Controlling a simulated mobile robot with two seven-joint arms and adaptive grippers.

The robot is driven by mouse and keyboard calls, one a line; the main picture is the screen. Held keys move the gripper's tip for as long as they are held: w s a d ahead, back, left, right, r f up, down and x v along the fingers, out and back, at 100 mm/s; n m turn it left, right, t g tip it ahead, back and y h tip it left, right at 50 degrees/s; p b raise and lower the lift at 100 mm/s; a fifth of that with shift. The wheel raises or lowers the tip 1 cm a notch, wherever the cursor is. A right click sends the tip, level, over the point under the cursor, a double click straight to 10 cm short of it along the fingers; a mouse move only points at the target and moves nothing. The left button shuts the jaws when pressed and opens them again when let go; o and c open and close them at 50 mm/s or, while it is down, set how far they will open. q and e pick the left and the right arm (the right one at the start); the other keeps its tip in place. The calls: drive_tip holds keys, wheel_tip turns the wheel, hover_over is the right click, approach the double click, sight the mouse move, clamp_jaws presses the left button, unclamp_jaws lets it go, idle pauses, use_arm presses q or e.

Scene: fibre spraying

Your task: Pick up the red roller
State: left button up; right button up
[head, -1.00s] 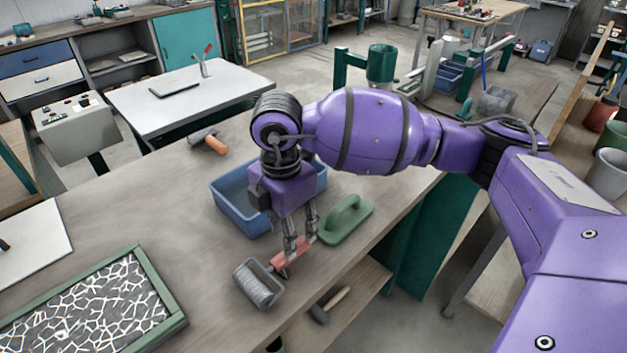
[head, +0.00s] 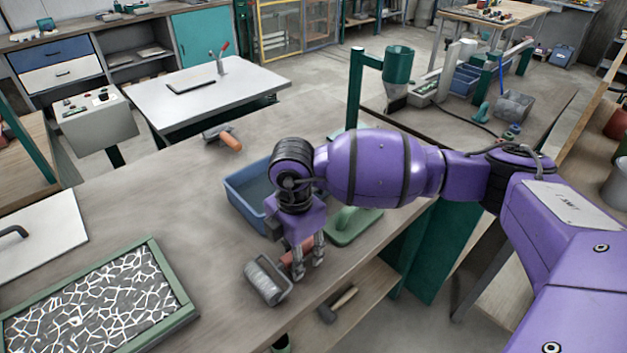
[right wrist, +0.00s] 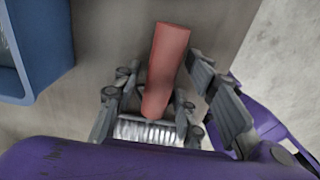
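The red roller lies on the workbench near its front edge, with a grey ribbed metal drum (head: 264,282) and a red handle (head: 290,257). In the right wrist view the red handle (right wrist: 165,65) points up the picture and the drum (right wrist: 148,131) lies below it, partly hidden by finger links. My right gripper (head: 308,260) is low over the handle, fingers pointing down. In the right wrist view its fingers (right wrist: 163,75) stand apart on either side of the handle, with a gap on the left; the right finger is close to it. My left gripper is out of view.
A blue bin (head: 247,200) and a green float (head: 352,226) are close to my right gripper. A green-framed tray with a cracked pattern (head: 172,278) is at the left. An orange-handled tool (head: 229,141) lies farther back. A hammer (head: 338,304) rests on the lower shelf.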

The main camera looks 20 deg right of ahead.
drive_tip(key=shift+w, duration=0.1)
clamp_jaws()
drive_tip(key=shift+r, duration=0.2)
